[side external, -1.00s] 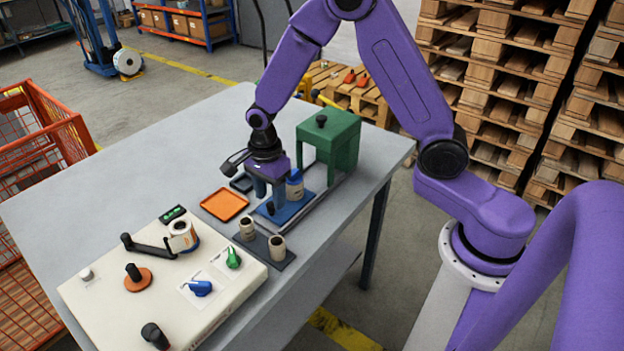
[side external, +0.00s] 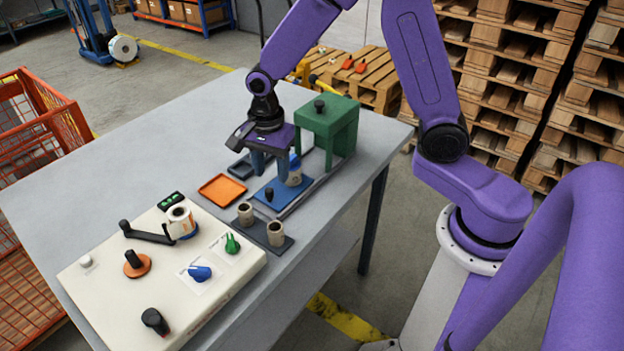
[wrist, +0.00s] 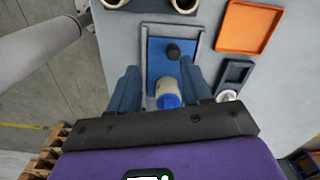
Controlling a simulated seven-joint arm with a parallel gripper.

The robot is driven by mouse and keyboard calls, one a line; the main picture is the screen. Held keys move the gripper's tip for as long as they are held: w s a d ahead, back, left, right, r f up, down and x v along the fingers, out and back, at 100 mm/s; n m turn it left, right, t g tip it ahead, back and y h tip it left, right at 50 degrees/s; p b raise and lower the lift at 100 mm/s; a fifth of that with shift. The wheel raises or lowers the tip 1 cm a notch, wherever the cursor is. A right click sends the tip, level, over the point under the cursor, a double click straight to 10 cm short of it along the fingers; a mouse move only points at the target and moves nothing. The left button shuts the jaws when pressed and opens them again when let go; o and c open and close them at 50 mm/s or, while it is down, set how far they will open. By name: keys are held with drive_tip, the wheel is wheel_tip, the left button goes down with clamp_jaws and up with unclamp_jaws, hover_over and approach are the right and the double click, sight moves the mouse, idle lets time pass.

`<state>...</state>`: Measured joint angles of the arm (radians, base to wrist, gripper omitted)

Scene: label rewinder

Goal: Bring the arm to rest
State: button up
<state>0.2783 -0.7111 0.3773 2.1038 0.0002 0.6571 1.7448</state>
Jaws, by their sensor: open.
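My gripper (side external: 267,162) is open above the blue plate (side external: 268,197) on the table. A black knob (wrist: 173,51) sticks up from the plate. I cannot tell whether any finger touches the jar.
A green press-like stand (side external: 328,125) is close behind the gripper. An orange tray (side external: 222,190) and a dark tray (side external: 239,168) lie to the left. Two cardboard cores (side external: 276,232) stand in front. The cream rewinder (side external: 115,285) fills the near left. The far left table is bare.

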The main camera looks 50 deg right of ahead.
drive_tip(key=s+d+r+n, duration=0.1)
drive_tip(key=s+r+n, duration=0.1)
drive_tip(key=s+n, duration=0.6)
drive_tip(key=s+d+r+n, duration=0.2)
drive_tip(key=s+r+n, duration=0.1)
drive_tip(key=s+n, duration=0.6)
drive_tip(key=s+d+r+n, duration=0.1)
drive_tip(key=s+r+n, duration=0.2)
drive_tip(key=s+n, duration=0.5)
drive_tip(key=n, duration=0.2)
drive_tip(key=shift+s+d+r+n, duration=0.2)
drive_tip(key=shift+s+r+n, duration=0.05)
drive_tip(key=shift+n, duration=0.05)
